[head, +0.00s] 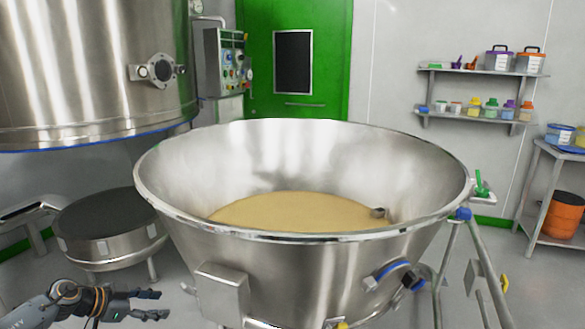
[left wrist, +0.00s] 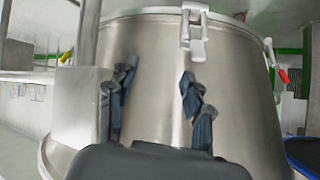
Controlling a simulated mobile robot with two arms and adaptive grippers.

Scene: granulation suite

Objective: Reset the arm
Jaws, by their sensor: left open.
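My left gripper (head: 150,304) is at the lower left of the head view, its fingers apart and empty, pointing right. It is beside the large steel bowl (head: 225,266), to the left of it, and appears apart from it. In the left wrist view my left gripper (left wrist: 157,90) has its two dark fingers spread with nothing between them. A steel vessel wall (left wrist: 155,50) with a latch (left wrist: 194,32) lies beyond the fingers. My right gripper is in neither view.
The bowl holds tan powder (head: 290,211) with a small metal piece (head: 378,212) at its right. A round dark-topped steel unit (head: 105,215) stands at left under a large steel vessel (head: 75,75). Shelves (head: 480,72) and a side table (head: 555,150) are at right. A green door (head: 262,70) is behind.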

